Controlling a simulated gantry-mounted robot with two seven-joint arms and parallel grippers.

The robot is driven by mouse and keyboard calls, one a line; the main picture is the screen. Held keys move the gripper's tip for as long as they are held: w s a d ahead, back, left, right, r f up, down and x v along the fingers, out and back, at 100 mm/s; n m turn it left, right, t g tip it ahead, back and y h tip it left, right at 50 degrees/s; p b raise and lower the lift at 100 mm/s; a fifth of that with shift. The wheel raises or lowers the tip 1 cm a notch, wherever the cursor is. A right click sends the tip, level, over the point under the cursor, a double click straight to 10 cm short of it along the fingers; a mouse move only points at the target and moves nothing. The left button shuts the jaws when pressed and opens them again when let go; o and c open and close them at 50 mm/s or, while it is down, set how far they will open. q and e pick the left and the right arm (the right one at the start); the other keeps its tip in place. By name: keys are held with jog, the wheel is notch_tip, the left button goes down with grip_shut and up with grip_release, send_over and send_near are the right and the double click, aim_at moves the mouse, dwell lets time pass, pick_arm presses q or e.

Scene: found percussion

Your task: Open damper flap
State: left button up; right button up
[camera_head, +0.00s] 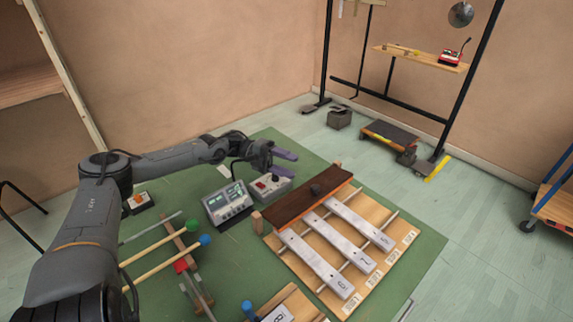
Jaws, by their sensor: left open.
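The damper flap (298,207), a dark brown board with a small dark knob (315,189) on top, lies across the far ends of several pale metal bars (352,222). The bars sit on a light wooden frame (400,222) with printed labels on the green mat. My left gripper (290,163) has purple fingers, spread apart with nothing between them. It is up and to the left of the knob, over the far side of the control boxes, apart from the flap. My right gripper is not in view.
A grey box with a display (228,204) and a box with a red button (271,186) stand left of the flap. Mallets with green and blue heads (192,225) rest on a rack at left. A second wooden frame (305,308) is at the front. The green mat (425,255) is bare at right.

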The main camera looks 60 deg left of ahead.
pick_arm(q)
jog(key=p+v, duration=0.2)
jog(key=v, duration=0.8)
jog(key=shift+s+a, duration=0.25)
jog(key=shift+a, duration=0.05)
